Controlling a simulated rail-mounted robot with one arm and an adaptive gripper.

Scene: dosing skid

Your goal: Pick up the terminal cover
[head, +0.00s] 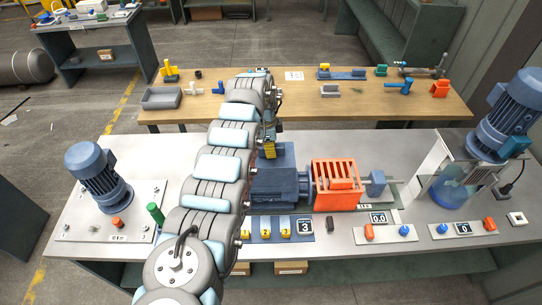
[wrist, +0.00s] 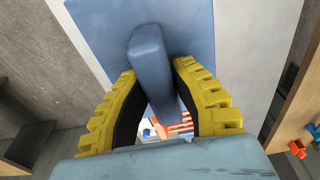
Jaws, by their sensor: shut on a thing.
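The terminal cover (wrist: 225,45) is a flat blue plate with a raised bar-shaped grip (wrist: 152,65). In the wrist view, the black-lined yellow fingers of my gripper (wrist: 160,100) stand on either side of this bar and are shut on it. In the head view, my gripper (head: 269,149) is partly hidden by my arm, with a blue plate (head: 286,153) beside it, just behind the blue motor body (head: 275,187). I cannot tell whether the cover touches anything beneath it.
An orange cage guard (head: 336,184) stands right of the motor. A blue panel with yellow pieces (head: 265,229) lies in front. A blue pump (head: 98,175) stands at left, a tank with a motor (head: 455,185) at right. A wooden bench (head: 300,105) runs behind.

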